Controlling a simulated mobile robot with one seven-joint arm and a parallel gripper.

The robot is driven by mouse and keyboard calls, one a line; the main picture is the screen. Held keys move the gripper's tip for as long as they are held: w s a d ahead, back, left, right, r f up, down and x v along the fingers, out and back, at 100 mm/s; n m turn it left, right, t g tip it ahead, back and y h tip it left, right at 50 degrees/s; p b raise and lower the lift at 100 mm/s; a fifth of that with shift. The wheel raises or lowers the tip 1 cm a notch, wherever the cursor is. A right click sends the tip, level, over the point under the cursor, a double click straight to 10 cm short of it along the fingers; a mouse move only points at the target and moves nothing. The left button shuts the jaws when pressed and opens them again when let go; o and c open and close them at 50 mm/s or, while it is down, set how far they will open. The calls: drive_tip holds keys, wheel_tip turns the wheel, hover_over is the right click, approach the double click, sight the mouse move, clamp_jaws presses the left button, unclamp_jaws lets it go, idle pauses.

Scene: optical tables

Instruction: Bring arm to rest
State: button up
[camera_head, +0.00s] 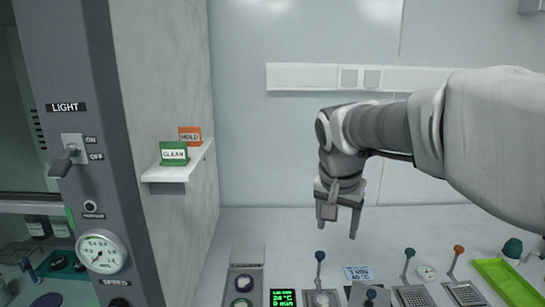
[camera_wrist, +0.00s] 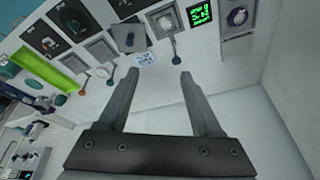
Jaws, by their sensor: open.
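My gripper (camera_head: 340,211) hangs from my arm, pointing down above the white bench (camera_head: 285,222) in the head view. Its two fingers are apart and nothing is between them. The wrist view also shows my gripper (camera_wrist: 155,82) with both fingers spread over bare bench surface. My arm reaches in from the right side of the head view, and my gripper is clear of the devices below.
Several lever devices stand along the bench front, one with a blue-knobbed lever (camera_head: 319,271). A green display (camera_head: 283,298) and a lime-green tray (camera_head: 508,283) are there too. A shelf (camera_head: 172,173) holds CLEAN (camera_head: 174,154) and HOLD (camera_head: 190,136) signs. A grey cabinet stands left.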

drive_tip(key=s+f+n+t, duration=0.1)
drive_tip(key=s+n, duration=0.2)
drive_tip(key=s, duration=0.7)
drive_tip(key=s+d+f+n+y, duration=0.1)
drive_tip(key=s+n, duration=0.1)
drive_tip(key=s, duration=0.8)
drive_tip(key=shift+s+f+n+t+p, duration=0.15)
drive_tip(key=shift+f+n+t+p, duration=0.15)
drive_tip(key=shift+n+t+p, duration=0.1)
